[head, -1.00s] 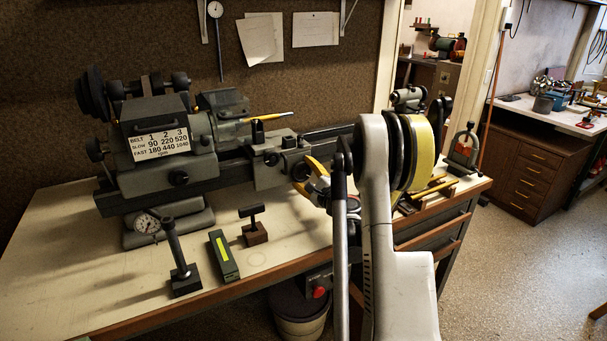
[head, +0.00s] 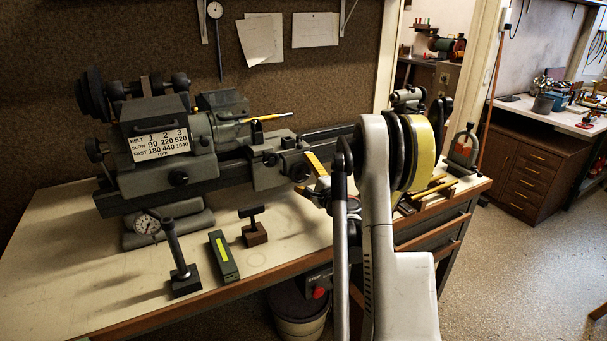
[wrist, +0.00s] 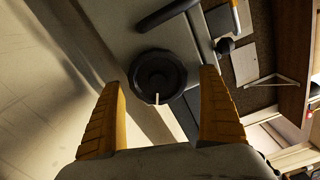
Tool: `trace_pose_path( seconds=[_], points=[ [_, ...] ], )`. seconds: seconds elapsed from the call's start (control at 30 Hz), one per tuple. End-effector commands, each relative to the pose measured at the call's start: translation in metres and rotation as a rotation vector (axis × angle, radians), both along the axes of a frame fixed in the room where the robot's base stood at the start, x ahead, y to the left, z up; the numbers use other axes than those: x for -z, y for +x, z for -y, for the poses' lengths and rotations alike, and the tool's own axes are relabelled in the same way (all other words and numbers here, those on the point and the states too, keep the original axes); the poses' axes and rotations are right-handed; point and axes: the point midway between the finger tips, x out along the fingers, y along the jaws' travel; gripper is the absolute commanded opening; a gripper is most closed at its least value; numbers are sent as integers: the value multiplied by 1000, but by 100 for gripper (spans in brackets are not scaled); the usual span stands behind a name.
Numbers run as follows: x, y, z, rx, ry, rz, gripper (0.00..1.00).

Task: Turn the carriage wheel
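The carriage wheel (head: 300,171) is a small black round handwheel on the front of the lathe carriage (head: 270,165). In the wrist view the wheel (wrist: 158,72) is face-on, with a small pale handle or pin at its lower edge. My gripper (head: 314,170) has yellow fingers and is just to the right of the wheel in the head view. In the wrist view my gripper (wrist: 160,80) is open, one finger on each side of the wheel, with gaps showing. I cannot tell how deep the wheel sits between the fingertips. My arm hides part of the gripper in the head view.
The grey lathe (head: 165,165) stands along the back of the bench (head: 75,270). A dial gauge stand (head: 180,255), a green block (head: 223,255) and a small T-handled tool (head: 254,228) stand in front of it. The bench's front left is clear.

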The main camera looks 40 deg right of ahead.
Motion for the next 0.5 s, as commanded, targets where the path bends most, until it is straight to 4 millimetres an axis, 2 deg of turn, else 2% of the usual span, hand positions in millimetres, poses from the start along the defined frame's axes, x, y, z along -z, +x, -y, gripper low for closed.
trace_pose_path(
  seconds=[0.13,0.23,0.5],
  points=[
    [0,-2,-1,0,0,0,89],
    [0,-13,-3,0,0,0,89],
    [0,-70,-16,3,0,0,89]
  ],
)
